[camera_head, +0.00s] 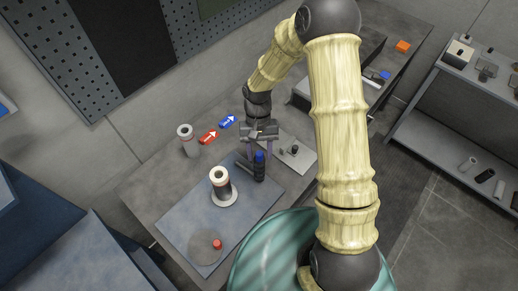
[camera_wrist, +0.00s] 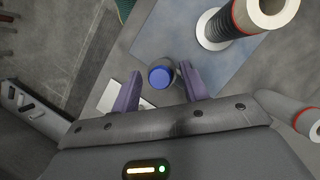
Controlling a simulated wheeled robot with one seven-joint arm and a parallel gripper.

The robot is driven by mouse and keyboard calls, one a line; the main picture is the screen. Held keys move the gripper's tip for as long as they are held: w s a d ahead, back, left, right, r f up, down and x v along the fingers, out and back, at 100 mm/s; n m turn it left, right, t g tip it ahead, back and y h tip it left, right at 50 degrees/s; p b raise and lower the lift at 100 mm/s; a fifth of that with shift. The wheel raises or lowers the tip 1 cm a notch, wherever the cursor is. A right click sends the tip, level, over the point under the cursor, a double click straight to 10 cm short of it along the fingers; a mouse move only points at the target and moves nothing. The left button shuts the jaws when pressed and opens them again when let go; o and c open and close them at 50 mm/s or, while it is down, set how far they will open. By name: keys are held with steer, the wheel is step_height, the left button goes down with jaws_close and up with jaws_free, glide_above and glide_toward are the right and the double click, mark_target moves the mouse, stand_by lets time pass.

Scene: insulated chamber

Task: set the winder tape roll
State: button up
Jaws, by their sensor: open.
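A dark ribbed cylinder with a red ring and a white, hollow roll-like top (camera_head: 218,176) stands upright on a white disc (camera_head: 225,201) on the blue mat. It also shows in the wrist view (camera_wrist: 240,22). A similar pale roll with a red ring (camera_head: 188,142) stands on the bare table behind; it shows at the right in the wrist view (camera_wrist: 290,108). I cannot tell which is the winder tape roll. My gripper (camera_head: 260,155) is open, its fingers on either side of a blue-capped dark bottle (camera_head: 259,168). The cap (camera_wrist: 160,77) shows between the fingers, with gaps.
A round grey disc with a red knob (camera_head: 217,244) lies at the blue mat's (camera_head: 187,233) front. Red (camera_head: 209,137) and blue (camera_head: 228,121) arrow labels lie behind. A pale plate with small parts (camera_head: 300,161) is right of the bottle. A shelf (camera_head: 440,140) stands at right.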

steer(key=b+v, duration=0.4)
steer(key=v, duration=1.3)
steer(key=shift+w+r, duration=0.15)
steer(key=s+d+f+t, duration=0.3)
steer(key=s+d+t, duration=0.4)
steer(key=s+d, duration=0.5)
steer(key=shift+s+f, duration=0.3)
steer(key=shift+s, duration=0.6)
steer(key=shift+d, duration=0.15)
